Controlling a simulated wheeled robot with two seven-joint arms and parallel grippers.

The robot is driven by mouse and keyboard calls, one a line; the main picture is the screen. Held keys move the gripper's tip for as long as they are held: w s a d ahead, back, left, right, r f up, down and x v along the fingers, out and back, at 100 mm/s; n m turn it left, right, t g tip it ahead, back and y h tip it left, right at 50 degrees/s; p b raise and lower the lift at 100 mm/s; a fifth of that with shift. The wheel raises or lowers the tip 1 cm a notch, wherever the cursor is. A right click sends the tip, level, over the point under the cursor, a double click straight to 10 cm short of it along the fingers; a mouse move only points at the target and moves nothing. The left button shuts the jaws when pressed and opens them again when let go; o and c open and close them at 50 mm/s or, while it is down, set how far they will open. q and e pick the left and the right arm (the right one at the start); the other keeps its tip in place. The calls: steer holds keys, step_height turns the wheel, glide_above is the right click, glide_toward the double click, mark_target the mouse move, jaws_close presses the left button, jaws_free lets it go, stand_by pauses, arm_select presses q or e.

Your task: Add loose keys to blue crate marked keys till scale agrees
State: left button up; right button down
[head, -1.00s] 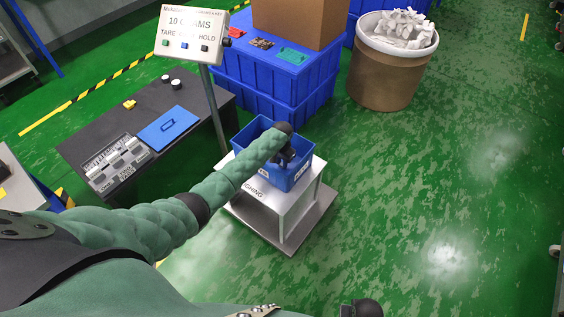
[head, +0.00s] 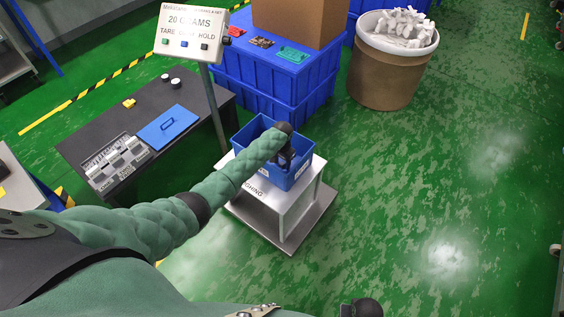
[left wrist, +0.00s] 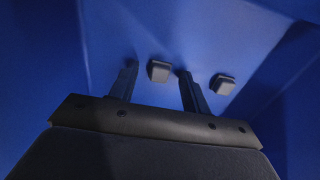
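The blue crate (head: 299,174) stands on the weighing platform (head: 290,205), with my left arm reaching down into it. In the left wrist view, two dark grey keys (left wrist: 159,70) (left wrist: 224,84) lie apart on the blue crate floor (left wrist: 200,35). My left gripper (left wrist: 158,78) is inside the crate with its fingers spread and nothing held. One key shows beyond the gap between the fingers, the other right of the right finger. In the head view the left gripper (head: 284,160) is partly hidden by the wrist. The scale display (head: 190,30) reads 20 GRAMS.
A dark bench (head: 75,148) at left holds a blue lid-like panel (head: 167,127) and a rack of grey pieces (head: 117,160). Stacked blue crates (head: 262,85) stand behind. A brown drum (head: 385,78) holds white pieces. Green floor at right is clear.

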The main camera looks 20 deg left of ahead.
mark_target(282, 164)
arm_select(q)
steer(key=shift+r, duration=0.1)
steer(key=shift+r+b, duration=0.45)
steer(key=shift+r, duration=3.35)
